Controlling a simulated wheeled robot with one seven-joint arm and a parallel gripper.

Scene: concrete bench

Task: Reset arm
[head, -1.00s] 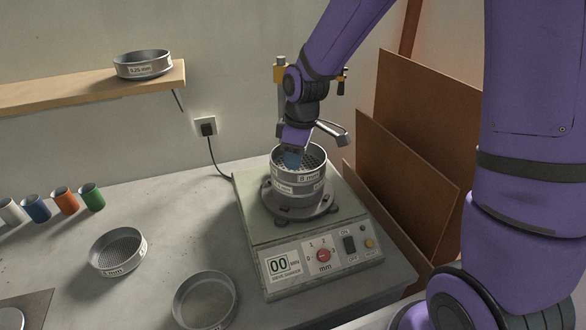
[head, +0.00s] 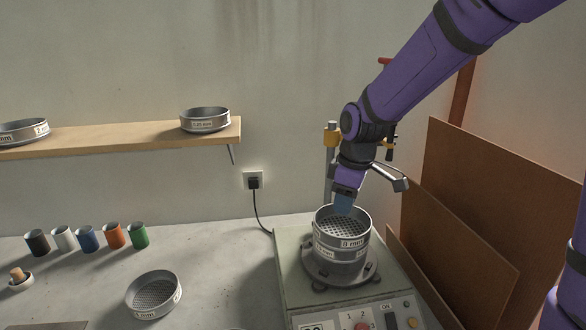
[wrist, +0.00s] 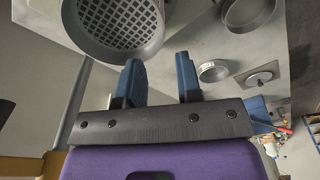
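My gripper (head: 342,206) hangs pointing down at the back rim of the sieve stack (head: 342,252) in the head view. In the wrist view its two blue fingers (wrist: 160,80) stand apart with nothing between them. The stack's top sieve, labelled 8 mm, shows its coarse square mesh (wrist: 117,20) in the wrist view, beyond the fingers and up to the left. The stack stands upright on the sieve shaker (head: 290,285). Whether a fingertip touches the rim cannot be told.
A post with a yellow clamp (head: 331,138) and a metal lever (head: 392,178) stand close to my wrist. Brown boards (head: 480,190) lean at the right. A wooden shelf (head: 110,138) holds sieves. A loose sieve (head: 153,294) and several coloured cups (head: 88,238) are on the bench.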

